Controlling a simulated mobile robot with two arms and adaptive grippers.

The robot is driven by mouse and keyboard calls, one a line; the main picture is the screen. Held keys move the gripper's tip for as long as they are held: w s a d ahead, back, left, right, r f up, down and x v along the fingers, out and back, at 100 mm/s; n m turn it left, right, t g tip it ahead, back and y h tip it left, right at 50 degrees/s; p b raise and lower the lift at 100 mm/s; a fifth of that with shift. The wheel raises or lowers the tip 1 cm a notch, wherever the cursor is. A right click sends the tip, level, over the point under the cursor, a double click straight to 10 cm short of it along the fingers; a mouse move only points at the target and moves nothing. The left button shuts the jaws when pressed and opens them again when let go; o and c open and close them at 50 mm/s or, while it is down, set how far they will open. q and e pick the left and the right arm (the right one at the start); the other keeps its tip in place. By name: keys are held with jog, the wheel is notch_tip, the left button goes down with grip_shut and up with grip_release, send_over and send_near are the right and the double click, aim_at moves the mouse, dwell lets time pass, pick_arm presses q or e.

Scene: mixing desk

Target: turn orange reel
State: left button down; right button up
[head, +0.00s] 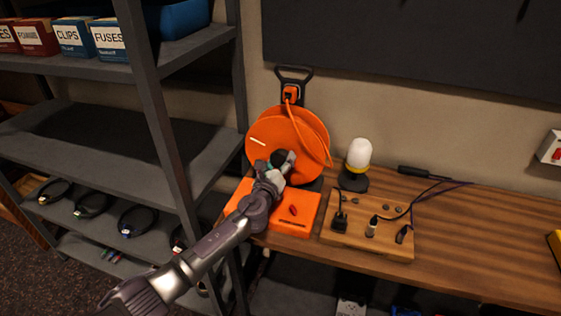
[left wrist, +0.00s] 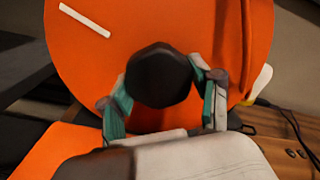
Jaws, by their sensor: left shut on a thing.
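The orange reel (head: 305,150) stands upright at the back left of the wooden desk, with a black handle and an orange plug on top. A white mark lies on the upper left of its face. In the left wrist view the reel's face (left wrist: 200,30) fills most of the picture. My left gripper (head: 282,160) is at the reel's face, shut on the dark round knob (left wrist: 160,75). Its teal-padded fingers (left wrist: 162,98) lie on either side of the knob. My right gripper is not in view.
An orange box (head: 308,215) sits in front of the reel under my left arm. A white-domed lamp (head: 358,155) and a wooden board (head: 340,240) with plugs stand to the right. A grey shelf rack (head: 165,110) is close on the left. The desk's right part is mostly clear.

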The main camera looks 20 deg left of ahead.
pick_arm(q)
jog(key=shift+f, duration=0.15)
jog(key=shift+c, duration=1.2)
grip_release()
jog(key=s, duration=1.2)
jog(key=shift+a, duration=0.2)
